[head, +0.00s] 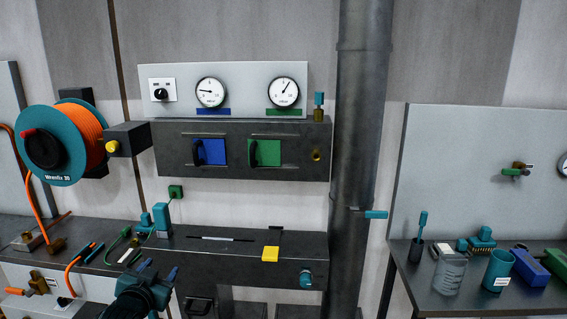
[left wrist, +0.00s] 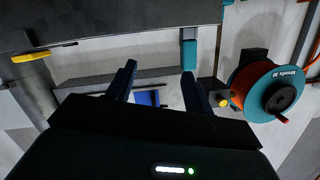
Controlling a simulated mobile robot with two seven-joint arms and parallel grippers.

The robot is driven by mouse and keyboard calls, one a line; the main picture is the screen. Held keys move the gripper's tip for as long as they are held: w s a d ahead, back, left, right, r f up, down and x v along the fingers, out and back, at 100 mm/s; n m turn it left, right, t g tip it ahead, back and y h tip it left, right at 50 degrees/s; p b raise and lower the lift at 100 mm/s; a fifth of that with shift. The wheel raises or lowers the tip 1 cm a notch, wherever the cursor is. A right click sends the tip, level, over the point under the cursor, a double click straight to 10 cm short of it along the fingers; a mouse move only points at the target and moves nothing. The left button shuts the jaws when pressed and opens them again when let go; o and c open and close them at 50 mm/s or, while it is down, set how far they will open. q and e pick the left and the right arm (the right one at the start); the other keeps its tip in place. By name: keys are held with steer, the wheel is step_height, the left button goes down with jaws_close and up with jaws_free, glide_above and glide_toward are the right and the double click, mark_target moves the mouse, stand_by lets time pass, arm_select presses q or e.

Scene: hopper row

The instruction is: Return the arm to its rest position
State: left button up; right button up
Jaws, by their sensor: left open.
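My left gripper (head: 158,270) is at the bottom left of the head view, with its dark arm coming up from the lower edge. Its two blue-tipped fingers stand apart with nothing between them. In the left wrist view the fingers (left wrist: 158,78) are also spread and empty, and the scene appears upside down. The gripper shows in front of the dark bench (head: 220,268); its exact distance from it is hard to tell. My right gripper is in neither view.
A hose reel (head: 48,145) hangs at the left. Teal blocks (head: 160,218) stand on the bench behind the gripper, and a yellow tag (head: 271,254) hangs at its front. A pipe (head: 360,130) rises on the right. A side table (head: 450,295) holds a jar and teal cup.

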arm_select(q)
steer(key=s+d+f+g+h, duration=0.2)
steer(key=s+d+f, duration=0.6)
steer(key=s+f, duration=0.4)
steer(key=s+d+f+g, duration=0.1)
steer(key=s+d, duration=0.3)
steer(key=s, duration=0.6)
steer(key=s+d+f+g+h, duration=0.1)
steer(key=s+d+f+g, duration=0.1)
steer(key=s, duration=0.9)
steer(key=shift+s+d+f+h, duration=0.25)
steer(key=shift+d+f, duration=0.3)
steer(key=shift+d, duration=0.35)
